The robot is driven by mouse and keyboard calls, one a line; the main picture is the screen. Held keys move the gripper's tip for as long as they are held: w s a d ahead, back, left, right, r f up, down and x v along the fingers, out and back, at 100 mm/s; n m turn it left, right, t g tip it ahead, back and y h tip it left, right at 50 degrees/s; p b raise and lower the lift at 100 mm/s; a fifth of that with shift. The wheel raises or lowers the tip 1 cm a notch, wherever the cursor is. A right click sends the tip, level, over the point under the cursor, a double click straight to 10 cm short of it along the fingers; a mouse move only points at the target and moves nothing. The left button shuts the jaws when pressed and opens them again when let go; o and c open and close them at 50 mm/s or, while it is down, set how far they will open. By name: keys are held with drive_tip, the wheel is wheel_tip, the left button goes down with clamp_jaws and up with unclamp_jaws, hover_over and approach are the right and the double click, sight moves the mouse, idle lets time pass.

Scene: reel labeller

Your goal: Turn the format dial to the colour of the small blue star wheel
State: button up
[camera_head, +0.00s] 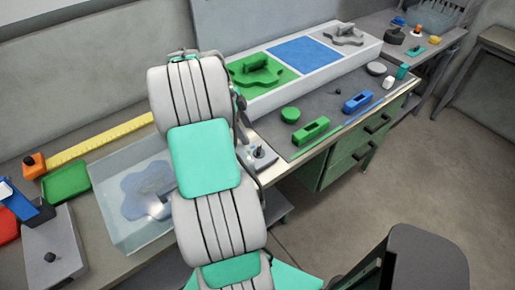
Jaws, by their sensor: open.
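A pale grey-blue star-shaped wheel (146,192) lies in a clear bin (128,236) left of my arm. A green star-shaped piece (256,72) sits on a green panel, and a grey one (344,36) stands at the far end of the same white block (318,72). A small grey plate with a dark knob (262,158) is just right of my arm, partly hidden by it. I cannot tell if it is the format dial, and no colour marks are readable. My arm fills the middle; my gripper is not visible.
A green slotted block (310,130), blue slotted block (358,101) and green disc (290,114) lie on the dark bench top. A grey box with a black knob (52,250) is at left, near a green tray (66,182) and yellow ruler (100,140).

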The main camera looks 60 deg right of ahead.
sight(259, 148)
drive_tip(key=shift+m, duration=0.4)
drive_tip(key=x, duration=0.5)
drive_tip(key=p+x, duration=0.1)
drive_tip(key=x, duration=0.2)
drive_tip(key=shift+s+d+f, duration=0.1)
drive_tip(key=shift+s+d, duration=0.1)
drive_tip(key=shift+s, duration=0.2)
drive_tip(key=shift+c, duration=0.2)
clamp_jaws()
